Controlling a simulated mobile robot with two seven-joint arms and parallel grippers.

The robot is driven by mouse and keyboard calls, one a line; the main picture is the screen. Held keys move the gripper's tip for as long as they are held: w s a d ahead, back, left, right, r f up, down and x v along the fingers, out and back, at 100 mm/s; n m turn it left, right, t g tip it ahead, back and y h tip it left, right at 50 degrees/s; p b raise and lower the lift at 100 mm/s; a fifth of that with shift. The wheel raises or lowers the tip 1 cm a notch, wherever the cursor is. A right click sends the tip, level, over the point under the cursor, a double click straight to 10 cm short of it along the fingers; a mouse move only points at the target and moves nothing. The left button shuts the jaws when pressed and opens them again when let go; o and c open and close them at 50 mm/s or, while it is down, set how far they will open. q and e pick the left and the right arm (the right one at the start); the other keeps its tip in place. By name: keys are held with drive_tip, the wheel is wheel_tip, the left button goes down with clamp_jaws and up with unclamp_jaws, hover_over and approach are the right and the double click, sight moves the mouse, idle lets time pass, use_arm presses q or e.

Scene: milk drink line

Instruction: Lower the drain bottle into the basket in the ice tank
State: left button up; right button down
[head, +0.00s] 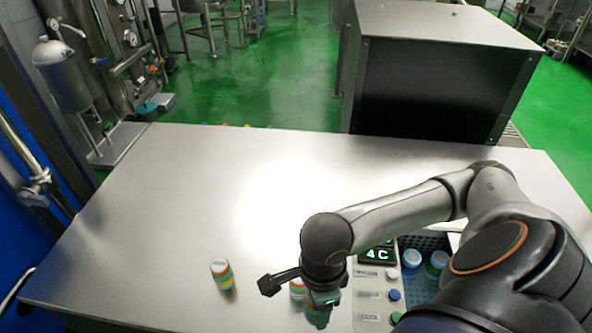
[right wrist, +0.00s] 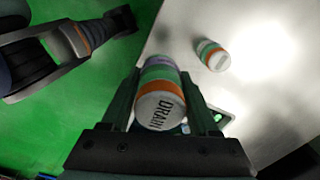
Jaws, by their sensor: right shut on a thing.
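The drain bottle (right wrist: 160,105) is between the fingers of my right gripper (right wrist: 163,108), its white cap with the word DRAIN facing the wrist camera. Orange, green and purple bands show below the cap. In the head view my right gripper (head: 318,297) is over the front of the table, left of the ice tank's control panel (head: 376,285), and largely covers the held bottle. The ice tank's dark perforated basket (head: 432,242) is right of the panel, partly hidden by my right arm. Two blue-capped bottles (head: 411,258) show there.
Another banded bottle (head: 222,273) stands on the steel table (head: 180,200), left of my right gripper; a bottle also shows in the wrist view (right wrist: 212,54). The table's middle and left are clear. A large steel cabinet (head: 435,80) stands behind the table.

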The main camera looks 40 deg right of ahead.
use_arm(q)
drive_tip(key=r, duration=0.1)
drive_tip(key=r+p, duration=0.1)
drive_tip(key=r, duration=0.1)
drive_tip(key=shift+w+d+r, duration=0.25)
drive_tip(key=shift+w, duration=0.1)
use_arm(e)
drive_tip(key=s+d+f, duration=0.3)
drive_tip(key=s+d, duration=0.3)
drive_tip(key=d, duration=0.5)
drive_tip(key=s+d+f, duration=0.3)
drive_tip(key=s+d, duration=0.4)
drive_tip(key=d, duration=0.4)
drive_tip(key=s+d+f, duration=0.2)
drive_tip(key=s+d, duration=0.5)
drive_tip(key=d, duration=0.4)
drive_tip(key=shift+s+d+f, duration=0.25)
drive_tip(key=shift+d+f, duration=0.15)
